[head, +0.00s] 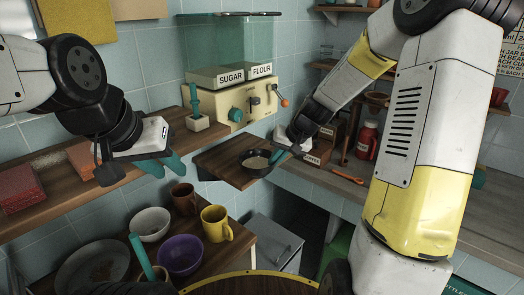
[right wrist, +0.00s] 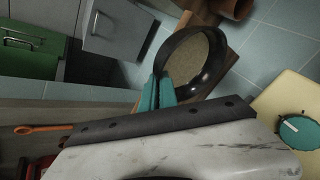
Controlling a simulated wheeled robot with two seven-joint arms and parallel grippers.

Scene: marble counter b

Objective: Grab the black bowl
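The black bowl (head: 256,168) is at the small wooden shelf below the dispenser, with a tan surface showing inside it. It also shows in the right wrist view (right wrist: 213,76). My right gripper (head: 277,156) is at the bowl's right rim. In the right wrist view its teal fingers (right wrist: 161,92) are close together with the rim between them, so it looks shut on the bowl. I cannot tell whether the bowl touches the shelf. My left gripper (head: 163,167) is open and empty, in front of the long wooden shelf at the left.
A yellow sugar and flour dispenser (head: 240,108) stands behind the bowl. Below left, a table holds a purple bowl (head: 180,255), a white bowl (head: 150,224), a yellow mug (head: 216,223), a brown mug (head: 185,198) and a pan (head: 92,266). A red lantern-like object (head: 367,140) stands at right.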

